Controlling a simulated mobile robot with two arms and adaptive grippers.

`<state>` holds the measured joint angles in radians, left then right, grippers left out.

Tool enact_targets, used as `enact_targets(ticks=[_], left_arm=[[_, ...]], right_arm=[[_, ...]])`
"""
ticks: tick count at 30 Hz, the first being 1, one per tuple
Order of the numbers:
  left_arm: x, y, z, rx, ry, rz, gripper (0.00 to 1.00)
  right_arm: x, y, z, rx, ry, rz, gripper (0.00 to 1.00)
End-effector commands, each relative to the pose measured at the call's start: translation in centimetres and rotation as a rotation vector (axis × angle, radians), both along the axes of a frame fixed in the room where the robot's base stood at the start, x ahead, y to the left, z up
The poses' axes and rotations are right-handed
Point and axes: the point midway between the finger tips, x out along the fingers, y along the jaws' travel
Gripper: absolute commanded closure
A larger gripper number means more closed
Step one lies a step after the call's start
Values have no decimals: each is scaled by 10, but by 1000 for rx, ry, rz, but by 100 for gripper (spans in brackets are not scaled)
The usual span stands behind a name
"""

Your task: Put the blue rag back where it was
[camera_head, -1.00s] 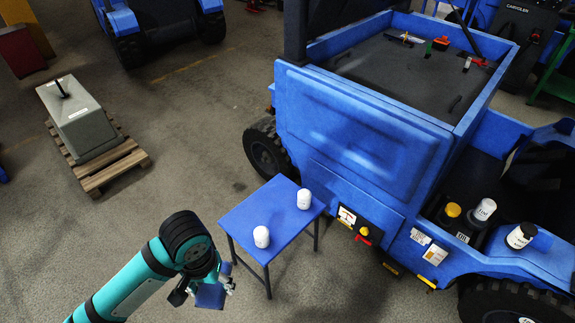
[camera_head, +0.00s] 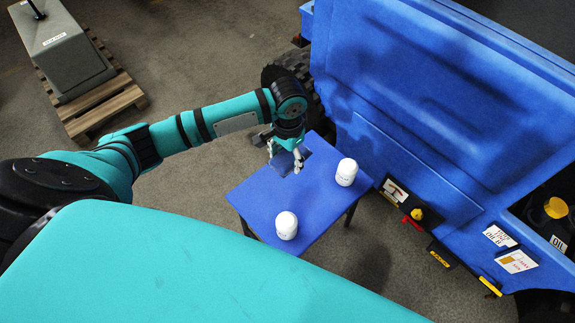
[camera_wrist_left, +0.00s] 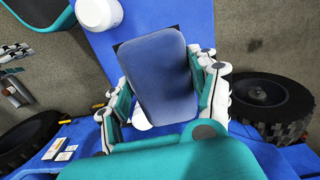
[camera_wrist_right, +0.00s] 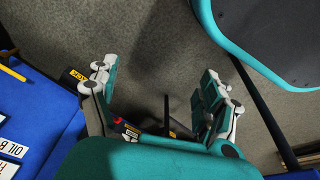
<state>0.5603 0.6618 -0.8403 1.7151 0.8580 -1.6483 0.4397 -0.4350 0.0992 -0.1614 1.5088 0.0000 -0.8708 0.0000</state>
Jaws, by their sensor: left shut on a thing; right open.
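The blue rag (camera_wrist_left: 158,75) is a folded, rounded pad held between the fingers of my left gripper (camera_head: 285,157). In the left wrist view, my left gripper (camera_wrist_left: 165,85) is shut on it from both sides. It is over the far left part of the small blue table (camera_head: 262,197); I cannot tell whether the rag touches the tabletop. In the head view the fingers and a dark patch make the rag hard to pick out. My right gripper (camera_wrist_right: 155,88) is open and empty above the floor in the right wrist view.
Two white canisters stand on the table, one at the right (camera_head: 347,172) and one at the near edge (camera_head: 286,225). The big blue vehicle (camera_head: 430,100) stands close behind and right. A grey block (camera_head: 60,45) on a wooden pallet (camera_head: 105,105) is far left.

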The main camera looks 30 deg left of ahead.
Motion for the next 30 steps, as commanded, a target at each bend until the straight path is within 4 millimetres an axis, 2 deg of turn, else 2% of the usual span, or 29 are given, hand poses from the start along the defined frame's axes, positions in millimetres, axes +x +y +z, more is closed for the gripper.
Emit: enact_targets(ticks=[1,4,9,13,21,26,30], left_arm=[[12,8,-32,4,-6,-6,65],[28,18,-54,4,-12,-22,65],[44,29,-72,4,-22,-34,65],[48,32,-83,4,-19,-37,65],[48,32,-128,3,-21,-38,65],[48,32,-140,2,-21,-38,65],[47,32,-160,4,-19,-38,65]], right_arm=[[9,1,-16,2,-14,-2,19],[19,3,-10,3,-25,-4,19],[27,4,0,4,-36,-6,19],[31,4,12,4,-46,-8,19],[37,4,61,6,-72,-12,19],[37,3,76,6,-78,-13,19],[35,3,96,7,-91,-15,19]])
